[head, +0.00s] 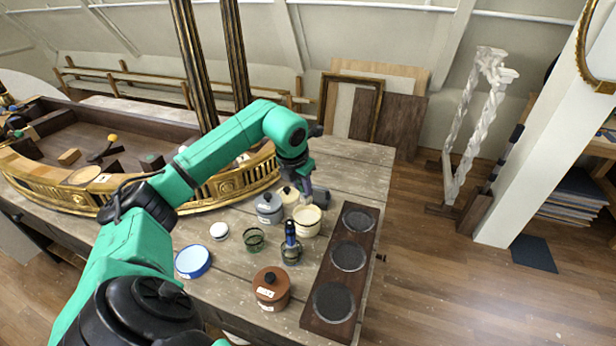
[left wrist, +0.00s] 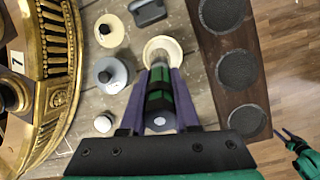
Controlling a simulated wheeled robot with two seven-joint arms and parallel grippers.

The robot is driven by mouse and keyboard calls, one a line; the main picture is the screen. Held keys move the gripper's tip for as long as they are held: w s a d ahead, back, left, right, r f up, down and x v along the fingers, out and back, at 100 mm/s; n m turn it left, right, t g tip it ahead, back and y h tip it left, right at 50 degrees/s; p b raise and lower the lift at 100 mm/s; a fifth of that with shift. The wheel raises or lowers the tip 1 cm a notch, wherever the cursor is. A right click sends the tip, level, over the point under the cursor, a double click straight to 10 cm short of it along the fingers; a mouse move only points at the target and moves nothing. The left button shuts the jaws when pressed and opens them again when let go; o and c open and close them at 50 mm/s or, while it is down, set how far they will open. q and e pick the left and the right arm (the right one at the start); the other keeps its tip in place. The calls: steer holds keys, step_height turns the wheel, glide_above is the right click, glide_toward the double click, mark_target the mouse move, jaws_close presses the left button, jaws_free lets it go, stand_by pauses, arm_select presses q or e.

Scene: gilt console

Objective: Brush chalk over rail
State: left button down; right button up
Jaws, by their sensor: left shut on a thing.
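My left gripper (head: 308,192) is shut on a brush (left wrist: 158,98) with a green and black banded handle. It holds the brush over the open cream pot (head: 307,222), which also shows in the left wrist view (left wrist: 163,45). The brush's far end is at the pot's mouth; whether it touches the contents is hidden. The gilt carved rail (head: 236,183) curves along the console to the left, apart from the gripper. It also shows at the left of the wrist view (left wrist: 57,60).
A grey lidded pot (head: 269,209), a brown lidded pot (head: 271,291), a blue-rimmed dish (head: 193,262), a green glass (head: 254,240) and a blue-handled tool (head: 290,233) stand close by. A dark board (head: 333,274) with three round pads lies right. The far right tabletop is clear.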

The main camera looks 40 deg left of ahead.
mark_target(303, 198)
arm_select(q)
steer(key=shift+w+f, duration=0.1)
steer(key=shift+f, duration=0.1)
steer(key=shift+f+b, duration=0.3)
steer(key=shift+b, duration=0.05)
step_height(303, 198, down, 5)
steer(key=b, duration=0.3)
steer(key=shift+w+r, duration=0.1)
steer(key=shift+r, duration=0.1)
steer(key=shift+f+b, duration=0.4)
steer(key=shift+a, duration=0.1)
steer(key=shift+f, duration=0.2)
steer(key=shift+f+b, duration=0.35)
steer(key=shift+b, duration=0.15)
stand_by(0.7)
